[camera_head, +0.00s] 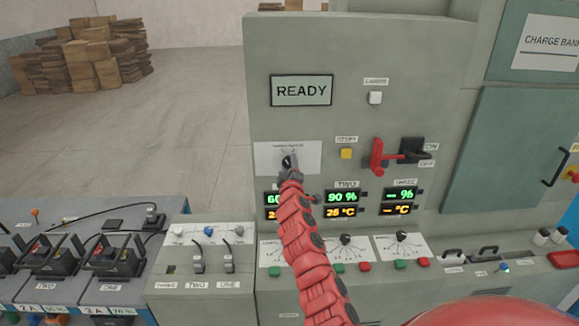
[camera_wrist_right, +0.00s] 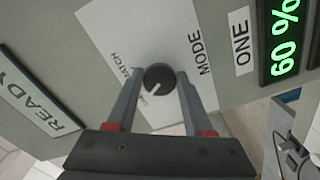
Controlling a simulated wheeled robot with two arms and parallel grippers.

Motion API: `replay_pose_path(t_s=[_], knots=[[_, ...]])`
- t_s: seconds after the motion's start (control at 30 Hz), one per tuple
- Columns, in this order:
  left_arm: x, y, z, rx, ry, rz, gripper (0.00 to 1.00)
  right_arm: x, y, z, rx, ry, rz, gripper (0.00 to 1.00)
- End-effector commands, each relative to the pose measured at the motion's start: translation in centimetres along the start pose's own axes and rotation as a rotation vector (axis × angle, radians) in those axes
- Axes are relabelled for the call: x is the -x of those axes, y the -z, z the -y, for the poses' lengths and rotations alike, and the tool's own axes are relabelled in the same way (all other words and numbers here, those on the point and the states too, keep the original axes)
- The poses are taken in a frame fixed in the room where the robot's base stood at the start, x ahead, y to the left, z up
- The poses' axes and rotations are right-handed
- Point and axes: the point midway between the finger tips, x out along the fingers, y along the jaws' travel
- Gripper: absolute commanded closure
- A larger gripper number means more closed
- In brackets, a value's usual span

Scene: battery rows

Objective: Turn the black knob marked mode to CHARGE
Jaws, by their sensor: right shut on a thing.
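The black mode knob (camera_wrist_right: 160,78) is round with a white pointer line. It sits on a white plate (camera_wrist_right: 108,25) lettered MODE on the green-grey panel. In the right wrist view its pointer line aims down and left, toward small lettering partly hidden by a finger. Another label, ending in ATCH, is further up. My right gripper (camera_wrist_right: 160,90) has one finger on each side of the knob and is shut on it. In the head view my right gripper (camera_head: 288,166) is at the plate (camera_head: 308,153), covering most of the knob. My left gripper is not in view.
A READY sign (camera_head: 301,91) is above the plate. A yellow button (camera_head: 346,154) and a red lever (camera_head: 378,158) are to its right. Lit displays (camera_head: 342,197) are below. A sloped desk with several small knobs and a bench with switches (camera_head: 40,258) stand lower.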

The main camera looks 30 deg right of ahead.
Motion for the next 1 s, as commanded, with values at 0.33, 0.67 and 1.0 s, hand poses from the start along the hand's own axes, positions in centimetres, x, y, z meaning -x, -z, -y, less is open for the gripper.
replay_pose_path(t_s=[0.33, 0.67, 1.0], knots=[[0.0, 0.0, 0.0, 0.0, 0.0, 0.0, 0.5, 0.0, 0.0, 0.1, 0.001, 0.001, -0.001, 0.19], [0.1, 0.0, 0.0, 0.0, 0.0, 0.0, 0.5, 0.1, 0.0, 0.0, 0.001, -0.001, -0.001, 0.19], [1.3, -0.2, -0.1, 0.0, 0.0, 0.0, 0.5, 3.0, -0.1, 0.3, 0.004, 0.0, -0.002, 0.19]])
